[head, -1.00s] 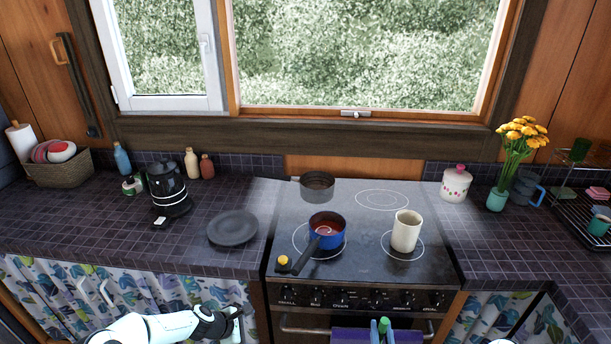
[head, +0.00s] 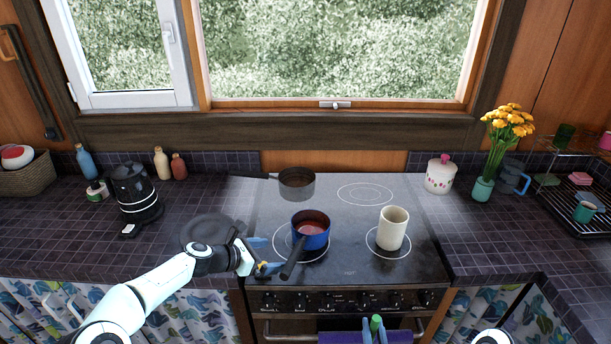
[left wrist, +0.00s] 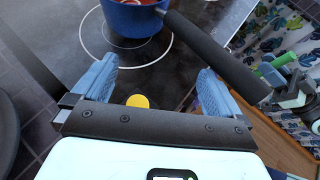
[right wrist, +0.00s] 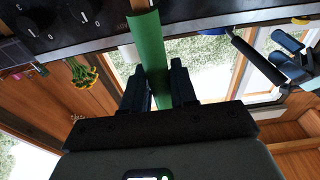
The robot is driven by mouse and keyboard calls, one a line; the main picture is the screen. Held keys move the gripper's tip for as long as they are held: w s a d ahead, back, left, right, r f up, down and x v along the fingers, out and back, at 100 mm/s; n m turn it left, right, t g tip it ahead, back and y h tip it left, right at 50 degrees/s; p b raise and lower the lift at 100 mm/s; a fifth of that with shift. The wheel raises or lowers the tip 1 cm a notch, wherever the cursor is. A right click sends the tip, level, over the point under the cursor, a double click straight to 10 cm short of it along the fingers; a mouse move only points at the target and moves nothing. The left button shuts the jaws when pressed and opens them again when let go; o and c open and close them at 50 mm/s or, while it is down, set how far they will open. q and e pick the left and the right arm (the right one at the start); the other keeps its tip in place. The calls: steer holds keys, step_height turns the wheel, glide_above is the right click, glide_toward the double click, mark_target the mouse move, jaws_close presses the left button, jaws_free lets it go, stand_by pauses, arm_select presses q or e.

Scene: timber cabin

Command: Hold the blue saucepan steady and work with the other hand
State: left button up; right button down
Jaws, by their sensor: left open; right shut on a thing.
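The blue saucepan (head: 311,228) stands on the front left ring of the stove with red contents inside. Its dark handle (head: 294,263) points toward the front left. My left gripper (head: 264,256) is open just left of the handle. In the left wrist view its open fingers (left wrist: 155,88) face the saucepan (left wrist: 132,20), and the handle (left wrist: 215,55) passes by the right finger, outside the gap. A small yellow knob-like thing (left wrist: 138,101) shows between the fingers. My right gripper (head: 374,335) is low in front of the oven, shut on a green stick-like thing (right wrist: 150,60).
A cream mug (head: 393,228) stands right of the saucepan, and a grey pan (head: 297,184) behind it. A dark plate (head: 205,229) lies left of the stove, near my left arm. Knobs (head: 330,300) line the stove front. The stove's back right ring is free.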

mark_target(301, 247)
arm_select(q)
steer(key=p+x, duration=0.2)
steer(key=x, duration=0.7)
steer(key=shift+w+r, duration=0.1)
steer(key=shift+w, duration=0.05)
steer(key=shift+w+d+f, duration=0.15)
steer(key=shift+d+f, duration=0.15)
steer(key=shift+f, duration=0.05)
arm_select(e)
steer(key=shift+t, duration=0.3)
steer(key=w+r, duration=0.1)
steer(key=r, duration=0.2)
steer(key=w+r, duration=0.1)
steer(key=shift+w+r, duration=0.25)
steer(key=shift+w, duration=0.05)
arm_select(q)
jaws_close()
steer(key=shift+c, duration=1.4)
jaws_free()
steer(key=c, duration=0.5)
steer(key=shift+c, duration=0.2)
